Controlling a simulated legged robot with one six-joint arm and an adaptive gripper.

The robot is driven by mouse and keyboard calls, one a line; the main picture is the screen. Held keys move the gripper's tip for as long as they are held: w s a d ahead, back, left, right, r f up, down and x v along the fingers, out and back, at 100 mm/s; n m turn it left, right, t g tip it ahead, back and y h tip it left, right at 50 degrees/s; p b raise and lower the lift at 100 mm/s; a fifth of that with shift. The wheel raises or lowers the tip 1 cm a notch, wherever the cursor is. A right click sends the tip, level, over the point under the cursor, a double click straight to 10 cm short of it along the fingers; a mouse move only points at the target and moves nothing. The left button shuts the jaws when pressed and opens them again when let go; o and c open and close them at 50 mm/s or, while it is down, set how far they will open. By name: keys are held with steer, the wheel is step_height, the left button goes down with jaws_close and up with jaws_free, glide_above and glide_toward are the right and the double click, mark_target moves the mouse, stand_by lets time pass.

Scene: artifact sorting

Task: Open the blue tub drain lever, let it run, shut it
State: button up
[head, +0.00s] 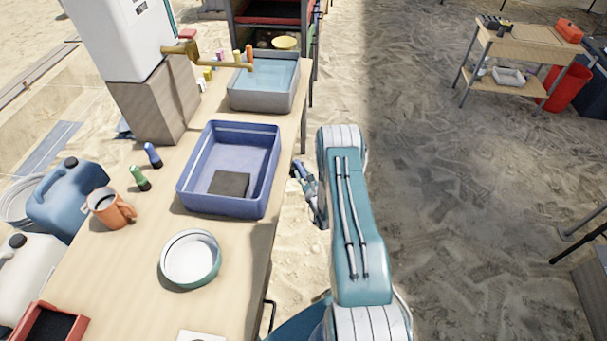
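The blue tub (257,200) stands on the wooden table near its right edge. A dark flat block lies on its floor (229,183), and I see no water in it. The drain lever is not clearly visible; the tub's outer right side is mostly out of sight. My gripper (304,178) is just right of the tub, beyond the table edge, partly hidden behind my teal arm. It looks small here, and I cannot tell whether its fingers are open or touch anything.
A grey basin (290,98) with water stands under a brass tap (215,60) behind the tub. A white round dish (190,257), an orange mug (108,208) and two small bottles (146,168) share the table. Sandy ground to the right is open up to a wooden bench (525,48).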

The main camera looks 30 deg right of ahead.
steer(key=shift+o, duration=0.3)
steer(key=shift+s, duration=0.1)
steer(key=s+a, duration=0.2)
steer(key=s, duration=0.9)
steer(key=shift+s, duration=0.3)
